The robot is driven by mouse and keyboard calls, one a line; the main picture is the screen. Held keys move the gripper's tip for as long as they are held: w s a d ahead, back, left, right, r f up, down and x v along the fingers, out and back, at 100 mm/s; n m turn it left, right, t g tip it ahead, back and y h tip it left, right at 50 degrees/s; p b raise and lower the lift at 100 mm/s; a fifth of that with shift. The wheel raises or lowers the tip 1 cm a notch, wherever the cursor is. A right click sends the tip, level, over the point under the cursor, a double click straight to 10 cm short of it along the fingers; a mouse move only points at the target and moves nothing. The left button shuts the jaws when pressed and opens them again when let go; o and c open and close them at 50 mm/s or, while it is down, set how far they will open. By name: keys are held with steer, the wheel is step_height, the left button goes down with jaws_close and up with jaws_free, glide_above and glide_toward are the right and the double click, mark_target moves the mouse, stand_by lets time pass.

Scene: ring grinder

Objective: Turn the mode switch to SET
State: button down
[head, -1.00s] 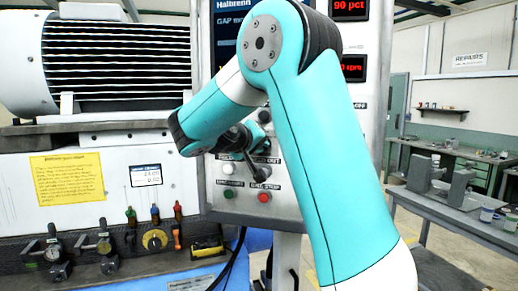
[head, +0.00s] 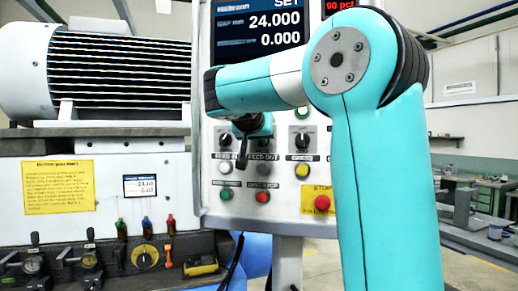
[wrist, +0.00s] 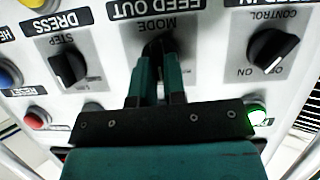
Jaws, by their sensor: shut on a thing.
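The mode switch (wrist: 154,46) is a black rotary knob under the MODE label in the wrist view, which shows the panel upside down. My gripper (wrist: 159,68) has its two green fingers on either side of the knob, shut on it. The fingers hide most of the knob, so its pointer direction cannot be read. In the head view my gripper (head: 243,150) is at the panel, and my arm hides the switch. The display (head: 262,28) shows SET at its top, with 24.000 and 0.000 below.
The STEP knob (wrist: 68,66) and the CONTROL knob (wrist: 272,50) flank the switch. A lit green button (wrist: 256,115) and a red button (wrist: 35,118) are close by. A red stop button on yellow (head: 322,203) is lower right on the panel.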

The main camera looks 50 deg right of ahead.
steer(key=shift+m, duration=0.3)
steer(key=c, duration=1.2)
jaws_free()
steer(key=shift+b, duration=0.3)
steer(key=p+v, duration=1)
steer(key=v, duration=0.7)
steer(key=shift+s+r, duration=0.15)
steer(key=shift+s, duration=0.1)
